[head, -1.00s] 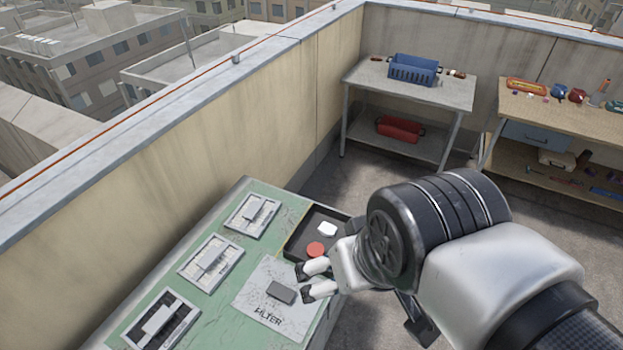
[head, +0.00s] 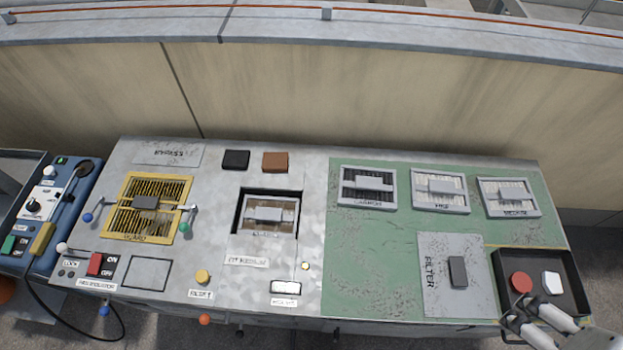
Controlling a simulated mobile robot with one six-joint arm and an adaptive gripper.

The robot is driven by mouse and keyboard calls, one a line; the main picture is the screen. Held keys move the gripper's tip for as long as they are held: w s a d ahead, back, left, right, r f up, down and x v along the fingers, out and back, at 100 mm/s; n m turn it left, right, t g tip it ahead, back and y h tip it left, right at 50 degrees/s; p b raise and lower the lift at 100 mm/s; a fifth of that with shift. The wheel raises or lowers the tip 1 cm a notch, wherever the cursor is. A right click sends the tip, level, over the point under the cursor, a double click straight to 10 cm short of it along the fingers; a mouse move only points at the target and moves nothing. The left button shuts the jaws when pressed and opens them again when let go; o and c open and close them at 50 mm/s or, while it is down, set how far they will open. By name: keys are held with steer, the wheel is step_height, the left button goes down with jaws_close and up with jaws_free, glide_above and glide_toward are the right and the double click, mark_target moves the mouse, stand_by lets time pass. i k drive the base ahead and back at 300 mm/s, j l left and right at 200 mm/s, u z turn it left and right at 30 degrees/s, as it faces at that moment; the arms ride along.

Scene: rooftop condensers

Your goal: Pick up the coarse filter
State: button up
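Three framed filters lie in a row on the green panel: one with dark slats (head: 368,187), one with pale slats in the middle (head: 440,190), and a pale one (head: 509,197) at right. A fourth, brownish filter (head: 270,213) sits in a dark square recess in the grey panel. Each has a grey grip block. Their labels are too small to read surely, so I cannot tell which is the coarse filter. My gripper (head: 523,310) is at the lower right, fingers apart and empty, by the dark tray's near-left corner, well away from the brownish filter.
A grey FILTER cover (head: 456,298) with a dark handle lies on the green panel. The dark tray (head: 572,268) holds a red disc and a white piece. A yellow-framed grille (head: 147,208) has levers beside it. A blue control box (head: 45,215) stands at far left. A wall runs behind.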

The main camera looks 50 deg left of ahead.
mark_target(261, 216)
steer(key=u, duration=2.4)
steer(key=i+j+z, duration=0.15)
steer(key=j, duration=0.25)
steer(key=i+j+z, duration=0.2)
steer(key=j, duration=0.25)
steer(key=j+z, duration=0.15)
steer(key=j, duration=0.3)
steer(key=i, duration=0.05)
